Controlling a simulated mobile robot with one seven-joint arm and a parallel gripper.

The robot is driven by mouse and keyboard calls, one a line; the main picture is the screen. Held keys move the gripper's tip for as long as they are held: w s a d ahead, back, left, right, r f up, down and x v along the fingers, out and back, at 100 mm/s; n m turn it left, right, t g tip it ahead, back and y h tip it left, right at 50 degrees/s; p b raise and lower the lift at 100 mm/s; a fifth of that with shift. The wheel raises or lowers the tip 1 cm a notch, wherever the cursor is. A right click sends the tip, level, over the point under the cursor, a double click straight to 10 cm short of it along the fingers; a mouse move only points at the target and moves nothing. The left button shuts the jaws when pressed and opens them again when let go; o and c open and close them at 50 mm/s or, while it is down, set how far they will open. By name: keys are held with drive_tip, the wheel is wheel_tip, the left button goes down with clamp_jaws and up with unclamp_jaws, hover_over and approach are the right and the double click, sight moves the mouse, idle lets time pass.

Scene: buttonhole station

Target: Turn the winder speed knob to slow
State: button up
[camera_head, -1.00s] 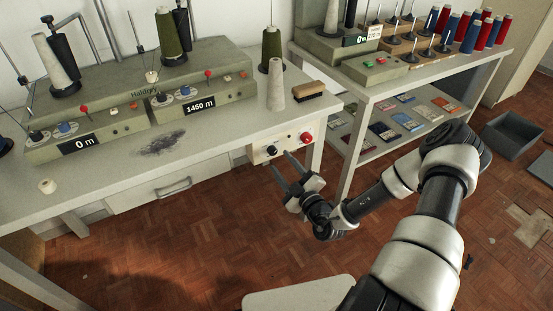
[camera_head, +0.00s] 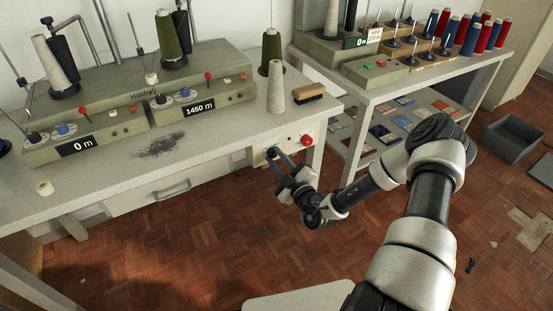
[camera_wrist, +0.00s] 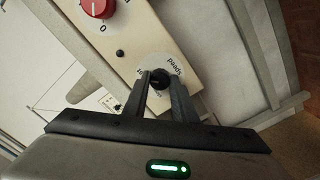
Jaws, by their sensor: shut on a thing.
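The winder speed knob (camera_wrist: 159,79) is a small black knob on a round white dial (camera_wrist: 163,66) with lettering around it. The dial sits on a cream control panel (camera_head: 290,143) at the table's front edge. My gripper (camera_wrist: 160,84) is shut on the knob, with one finger on each side, seen in the wrist view. In the head view my gripper (camera_head: 270,156) reaches up to the panel's left part and hides most of the knob. The direction of the knob's pointer cannot be made out.
A red knob (camera_wrist: 98,6) with a 0 mark is on the same panel, with a small black button (camera_wrist: 120,53) between. Above on the white table (camera_head: 223,135) stand a cream cone (camera_head: 276,88) and a brush (camera_head: 309,93). A second table (camera_head: 370,92) is to the right.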

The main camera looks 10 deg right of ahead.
drive_tip(key=shift+r+p, duration=0.15)
drive_tip(key=shift+p, duration=0.2)
drive_tip(key=n+p, duration=0.2)
drive_tip(key=n, duration=0.1)
drive_tip(key=n+p, duration=0.3)
drive_tip(key=n, duration=0.2)
drive_tip(key=shift+n+p, duration=0.3)
drive_tip(key=shift+p, duration=0.05)
drive_tip(key=n+p, duration=0.2)
drive_tip(key=n, duration=0.2)
drive_tip(key=shift+d+n, duration=0.1)
drive_tip(key=shift+n, duration=0.2)
drive_tip(key=n+p, duration=0.1)
drive_tip(key=n, duration=0.3)
drive_tip(key=shift+n+p, duration=0.35)
drive_tip(key=shift+n, duration=0.05)
drive_tip(key=o, duration=1)
drive_tip(key=shift+o, duration=0.2)
drive_tip(key=p+v, duration=0.1)
drive_tip(key=v, duration=1.6)
drive_tip(key=shift+s+d+f, duration=0.15)
drive_tip(key=shift+d+f, duration=0.1)
drive_tip(key=shift+f, duration=0.1)
